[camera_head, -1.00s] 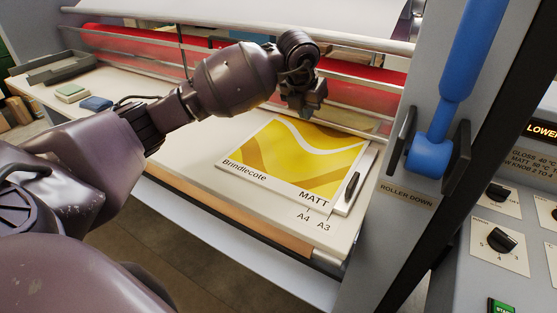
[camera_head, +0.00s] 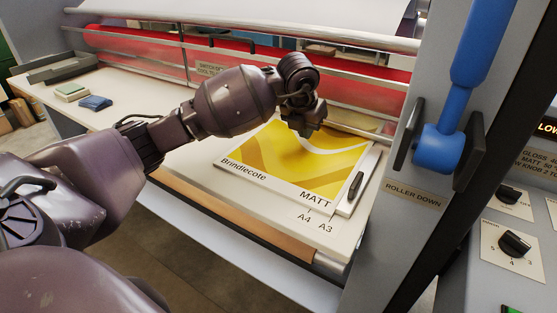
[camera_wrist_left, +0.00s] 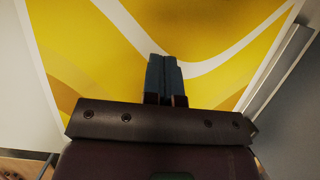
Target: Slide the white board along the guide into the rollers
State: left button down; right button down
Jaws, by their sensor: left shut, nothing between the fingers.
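The white board (camera_head: 243,176) lies flat on the feed table, with a yellow wave print and the words Brindlecote and MATT. Its right edge runs beside the guide (camera_head: 357,188), a pale strip with a black handle; I cannot tell if they touch. The red rollers (camera_head: 365,97) stand behind the board's far edge. My left gripper (camera_head: 308,133) is shut and empty, pointing down over the far part of the print. In the left wrist view its closed fingers (camera_wrist_left: 164,68) show over the board (camera_wrist_left: 90,45); contact is unclear. The far edge is partly hidden by my arm. My right gripper is out of view.
The blue roller lever (camera_head: 440,150) stands on the grey side panel at the right, above a ROLLER DOWN label. A blue block (camera_head: 95,103), a pale green block (camera_head: 72,92) and a dark tray (camera_head: 52,70) sit at the table's left. The table's front edge is clear.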

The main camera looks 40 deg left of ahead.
aim_at(311, 139)
pick_arm(q)
jog(key=shift+f, duration=0.15)
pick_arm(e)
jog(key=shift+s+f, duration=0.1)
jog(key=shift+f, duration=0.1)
pick_arm(q)
jog(key=shift+f, duration=0.3)
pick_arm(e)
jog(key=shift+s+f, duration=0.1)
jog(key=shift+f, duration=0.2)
pick_arm(q)
jog(key=shift+f+b, duration=0.35)
jog(key=shift+f, duration=0.15)
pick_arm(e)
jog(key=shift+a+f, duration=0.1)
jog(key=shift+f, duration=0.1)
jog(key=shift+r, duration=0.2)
pick_arm(q)
jog(key=shift+f, duration=0.15)
jog(key=shift+s+f, duration=0.1)
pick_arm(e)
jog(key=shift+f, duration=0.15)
pick_arm(q)
jog(key=shift+w+f+b, duration=0.1)
jog(key=shift+w+b, duration=0.35)
jog(key=shift+w, duration=0.8)
jog(key=shift+r, duration=0.3)
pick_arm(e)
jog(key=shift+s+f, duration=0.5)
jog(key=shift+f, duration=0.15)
